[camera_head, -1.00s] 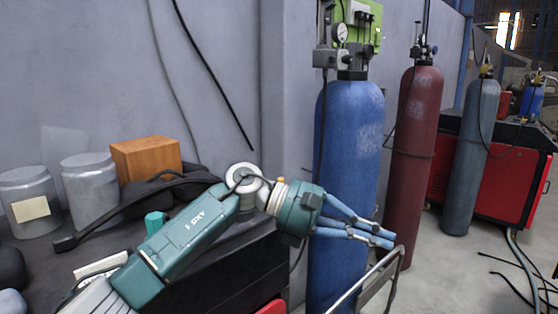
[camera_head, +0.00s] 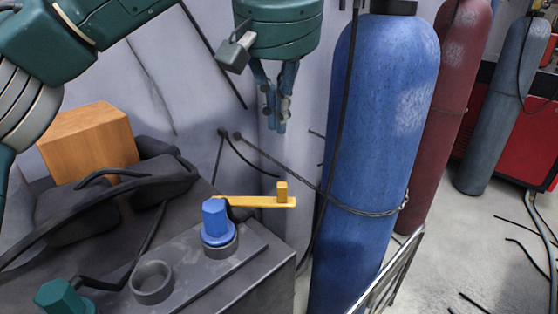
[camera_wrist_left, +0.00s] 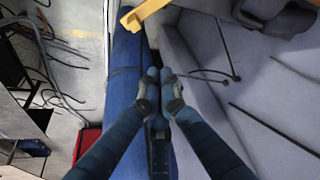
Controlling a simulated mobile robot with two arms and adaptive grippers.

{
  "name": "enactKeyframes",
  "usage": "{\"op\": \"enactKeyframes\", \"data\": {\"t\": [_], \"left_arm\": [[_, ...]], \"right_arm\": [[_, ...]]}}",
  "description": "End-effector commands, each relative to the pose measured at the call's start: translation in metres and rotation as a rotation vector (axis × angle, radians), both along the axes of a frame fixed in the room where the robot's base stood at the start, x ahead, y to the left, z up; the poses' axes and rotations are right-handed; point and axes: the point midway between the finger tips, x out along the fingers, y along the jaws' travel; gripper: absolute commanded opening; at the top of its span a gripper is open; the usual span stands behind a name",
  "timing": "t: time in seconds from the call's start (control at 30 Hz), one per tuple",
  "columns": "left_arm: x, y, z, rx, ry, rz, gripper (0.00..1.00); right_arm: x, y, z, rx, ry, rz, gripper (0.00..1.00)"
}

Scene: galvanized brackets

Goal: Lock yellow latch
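The yellow latch (camera_head: 258,202) is a flat bar with a small upright peg (camera_head: 282,191) near its right end. It sticks out to the right behind the grey metal block in the head view. Part of it also shows at the top of the left wrist view (camera_wrist_left: 143,14). My left gripper (camera_head: 277,128) points down above the latch, apart from it, with nothing between its fingers. Its fingertips are together in the left wrist view (camera_wrist_left: 159,74). My right gripper is not in view.
A blue hexagonal plug (camera_head: 215,222) stands in a ring on the block (camera_head: 205,272), next to an empty ring (camera_head: 152,281). A green hexagonal piece (camera_head: 60,297) is at front left. A wooden box (camera_head: 90,143) is behind. A blue gas cylinder (camera_head: 380,130) with a chain stands at right.

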Motion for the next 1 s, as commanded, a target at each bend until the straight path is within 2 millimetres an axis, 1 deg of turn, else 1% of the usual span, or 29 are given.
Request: {"op": "enactKeyframes", "data": {"t": [0.07,0.17,0.27,0.37,0.5,0.77,0.8,0.83,0.9,1.0], "left_arm": [[0.0,0.0,0.0,-0.002,0.001,0.0,0.0],[0.0,0.0,-0.001,-0.003,0.002,0.001,0.0],[0.002,0.0,-0.005,-0.003,0.003,0.001,0.0],[0.006,0.0,-0.016,-0.003,0.005,0.002,0.0],[0.014,0.0,-0.041,-0.003,0.007,0.001,0.0],[0.032,0.0,-0.093,-0.003,0.007,0.001,0.0],[0.032,-0.001,-0.097,-0.004,0.004,-0.001,0.0],[0.024,-0.001,-0.093,-0.005,0.001,-0.004,0.0],[0.013,-0.001,-0.094,-0.004,0.001,-0.004,0.0],[0.002,-0.001,-0.094,-0.005,0.001,-0.002,0.0]], "right_arm": [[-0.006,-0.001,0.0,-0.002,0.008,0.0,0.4],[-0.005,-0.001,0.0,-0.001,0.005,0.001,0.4],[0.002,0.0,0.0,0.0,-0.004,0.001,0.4],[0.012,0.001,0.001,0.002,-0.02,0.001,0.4],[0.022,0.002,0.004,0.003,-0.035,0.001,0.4],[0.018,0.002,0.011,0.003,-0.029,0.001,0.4],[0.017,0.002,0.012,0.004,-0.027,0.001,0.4],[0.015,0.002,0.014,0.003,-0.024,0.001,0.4],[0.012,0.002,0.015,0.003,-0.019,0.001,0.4],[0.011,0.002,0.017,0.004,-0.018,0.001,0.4]]}}
